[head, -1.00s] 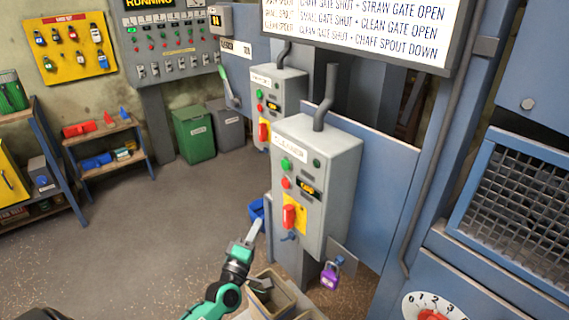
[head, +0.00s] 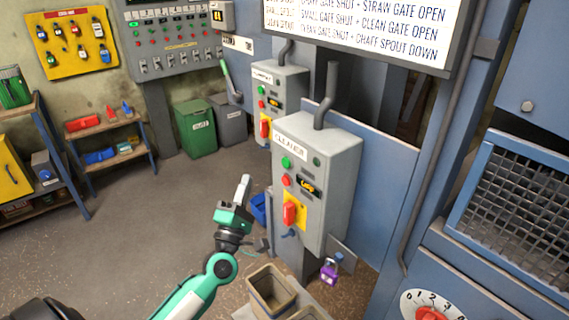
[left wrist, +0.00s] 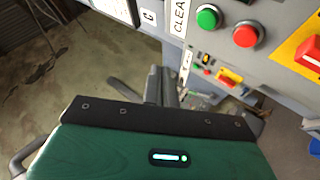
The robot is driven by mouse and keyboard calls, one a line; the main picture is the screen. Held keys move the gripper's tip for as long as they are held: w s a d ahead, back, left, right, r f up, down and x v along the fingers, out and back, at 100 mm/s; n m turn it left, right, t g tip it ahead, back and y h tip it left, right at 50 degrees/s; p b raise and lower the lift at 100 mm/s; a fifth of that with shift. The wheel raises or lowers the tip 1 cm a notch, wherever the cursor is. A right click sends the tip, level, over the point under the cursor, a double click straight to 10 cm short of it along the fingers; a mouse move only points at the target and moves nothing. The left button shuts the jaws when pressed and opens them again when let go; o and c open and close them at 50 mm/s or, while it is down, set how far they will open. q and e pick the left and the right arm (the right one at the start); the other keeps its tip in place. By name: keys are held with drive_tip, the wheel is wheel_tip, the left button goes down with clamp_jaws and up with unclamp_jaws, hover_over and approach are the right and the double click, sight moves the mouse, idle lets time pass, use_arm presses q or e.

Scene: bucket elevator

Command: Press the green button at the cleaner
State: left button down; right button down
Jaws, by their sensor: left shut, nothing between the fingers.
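The cleaner box (head: 335,165) is a grey control box on a post, labelled CLEANER. Its green button (head: 286,162) is at the upper left of its front, above a red button (head: 286,180). The green button also shows in the left wrist view (left wrist: 209,17), beside the red button (left wrist: 246,35). My left gripper (head: 243,186) is shut and empty, pointing up, to the left of the box and apart from it. In the left wrist view its fingers (left wrist: 160,85) are below the buttons. My right gripper is not in view.
A red switch handle (head: 290,214) on a yellow plate sits below the buttons. A second similar box (head: 284,100) stands behind. Floor to the left is clear.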

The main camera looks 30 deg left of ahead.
use_arm(q)
approach(283, 159)
drive_tip(key=shift+s+a+r+x, duration=0.1)
drive_tip(key=shift+a+x, duration=0.05)
drive_tip(key=shift+x, duration=0.75)
drive_tip(key=shift+s+a+r+x, duration=0.1)
drive_tip(key=shift+a+x, duration=0.1)
drive_tip(key=shift+x, duration=0.7)
drive_tip(key=shift+s+a+r+x, duration=0.1)
drive_tip(key=shift+a+x, duration=0.05)
drive_tip(key=shift+x, duration=0.75)
drive_tip(key=shift+w, duration=0.1)
drive_tip(key=shift+w+d, duration=0.15)
drive_tip(key=shift+w, duration=0.1)
drive_tip(key=shift+w+d, duration=0.2)
drive_tip(key=shift+w, duration=0.25)
idle(0.5)
drive_tip(key=shift+s, duration=0.1)
drive_tip(key=shift+s+a, duration=0.35)
drive_tip(key=shift+s, duration=0.4)
drive_tip(key=shift+s+a, duration=0.3)
drive_tip(key=shift+s, duration=0.45)
drive_tip(key=shift+s+a, duration=0.35)
drive_tip(key=shift+s, duration=0.4)
drive_tip(key=shift+s+a, duration=0.3)
drive_tip(key=shift+s, duration=0.5)
